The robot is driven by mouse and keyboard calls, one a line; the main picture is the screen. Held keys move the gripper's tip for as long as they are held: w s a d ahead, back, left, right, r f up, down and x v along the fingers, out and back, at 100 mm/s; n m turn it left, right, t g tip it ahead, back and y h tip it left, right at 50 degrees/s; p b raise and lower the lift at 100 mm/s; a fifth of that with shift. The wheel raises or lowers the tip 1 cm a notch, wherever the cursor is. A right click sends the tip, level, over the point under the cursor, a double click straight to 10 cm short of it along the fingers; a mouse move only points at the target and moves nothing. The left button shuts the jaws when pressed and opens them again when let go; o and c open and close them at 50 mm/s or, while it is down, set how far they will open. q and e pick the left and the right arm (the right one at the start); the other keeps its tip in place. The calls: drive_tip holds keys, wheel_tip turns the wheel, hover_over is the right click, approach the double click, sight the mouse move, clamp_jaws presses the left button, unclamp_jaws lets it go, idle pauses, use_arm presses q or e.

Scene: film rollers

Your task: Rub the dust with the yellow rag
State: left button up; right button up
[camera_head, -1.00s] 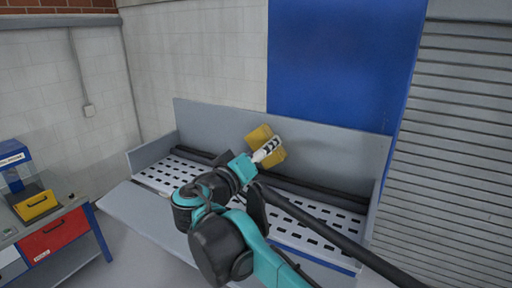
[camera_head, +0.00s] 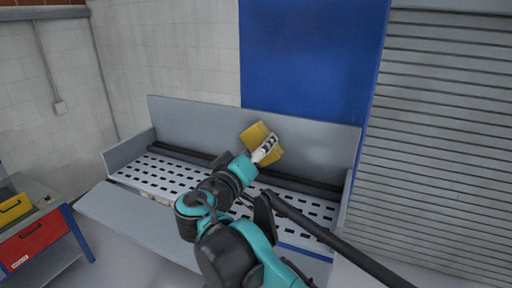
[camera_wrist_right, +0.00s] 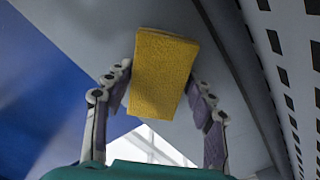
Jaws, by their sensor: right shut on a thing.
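The yellow rag (camera_head: 254,134) is a thick rectangular pad, held up in front of the grey back panel (camera_head: 190,124) of the roller bench. My right gripper (camera_head: 266,149) is shut on the rag. In the right wrist view, the rag (camera_wrist_right: 160,75) sits between the two fingers of the gripper (camera_wrist_right: 162,88), one on each side. I cannot tell whether the rag touches the panel. No dust can be clearly made out on the panel. My left gripper is not in view.
Dark rollers (camera_head: 305,187) run along the bench below the panel, over a slotted white plate (camera_head: 165,174). A blue panel (camera_head: 310,60) and a ribbed shutter (camera_head: 440,150) stand behind. A cabinet with a red drawer (camera_head: 35,240) is at the left.

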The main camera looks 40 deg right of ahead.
sight(208, 131)
drive_tip(key=shift+w+a+f+b, duration=0.1)
drive_tip(key=shift+w+a+b, duration=0.2)
drive_tip(key=shift+w, duration=0.5)
drive_tip(key=shift+w+a+r+b, duration=0.1)
drive_tip(key=shift+w+a, duration=0.25)
drive_tip(key=shift+w, duration=0.4)
drive_tip(key=shift+w+a+f+b, duration=0.15)
drive_tip(key=shift+w+a, duration=0.2)
drive_tip(key=shift+w, duration=0.45)
drive_tip(key=shift+w+a, duration=0.3)
drive_tip(key=shift+w, duration=0.5)
drive_tip(key=shift+w+a+b, duration=0.15)
drive_tip(key=shift+w+a, duration=0.05)
drive_tip(key=shift+w, duration=0.3)
drive_tip(key=shift+w+a+b, duration=0.15)
drive_tip(key=shift+w+a, duration=0.05)
drive_tip(key=shift+w, duration=0.25)
drive_tip(key=shift+w+a, duration=0.25)
drive_tip(key=shift+w, duration=0.4)
drive_tip(key=shift+w+a, duration=0.3)
drive_tip(key=shift+w, duration=0.4)
drive_tip(key=shift+w+a, duration=0.35)
drive_tip(key=shift+w, duration=0.45)
drive_tip(key=shift+w+a, duration=0.2)
drive_tip(key=shift+w, duration=0.3)
drive_tip(key=shift+w+a, duration=0.2)
drive_tip(key=shift+w, duration=0.25)
drive_tip(key=shift+w+a, duration=0.2)
drive_tip(key=shift+w, duration=0.35)
drive_tip(key=shift+s, duration=0.1)
